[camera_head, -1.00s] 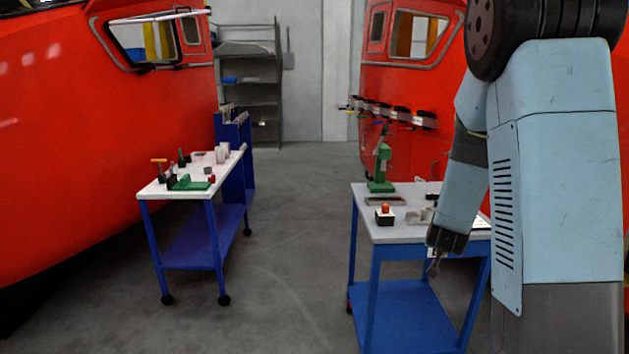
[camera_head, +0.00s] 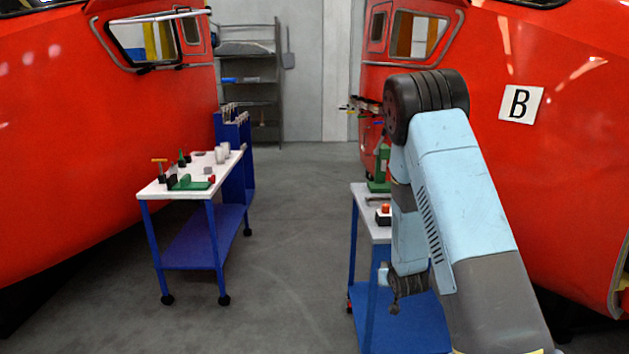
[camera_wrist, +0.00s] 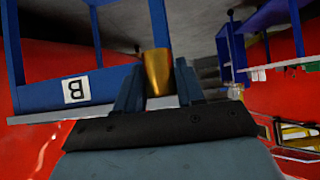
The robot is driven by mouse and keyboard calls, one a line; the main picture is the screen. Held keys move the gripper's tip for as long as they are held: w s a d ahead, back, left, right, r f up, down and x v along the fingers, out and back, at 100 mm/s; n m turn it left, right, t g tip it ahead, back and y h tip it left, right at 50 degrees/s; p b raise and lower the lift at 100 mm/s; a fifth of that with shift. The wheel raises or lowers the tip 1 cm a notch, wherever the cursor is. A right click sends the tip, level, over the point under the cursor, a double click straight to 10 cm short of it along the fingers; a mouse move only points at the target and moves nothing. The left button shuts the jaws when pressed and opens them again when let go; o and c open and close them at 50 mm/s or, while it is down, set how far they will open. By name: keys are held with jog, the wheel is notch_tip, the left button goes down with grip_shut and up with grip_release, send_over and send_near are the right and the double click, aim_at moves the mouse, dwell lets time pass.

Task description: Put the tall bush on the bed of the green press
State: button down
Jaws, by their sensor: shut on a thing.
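My gripper (camera_wrist: 158,88) is shut on a brass-coloured, slightly tapered tall bush (camera_wrist: 157,68), which stands out between the two fingers in the wrist view. The green press (camera_head: 379,170) stands at the far end of that table, partly hidden behind my arm. Its bed cannot be seen clearly.
A red-topped box (camera_head: 384,214) sits on the right-hand table near my arm. A white-topped trolley (camera_head: 160,190) with small parts stands at left. Red nosecones flank both sides. The floor aisle between the tables is clear.

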jog(key=s+f, duration=0.5)
jog(key=f, duration=0.1)
jog(key=shift+s, duration=0.1)
dwell(0.9)
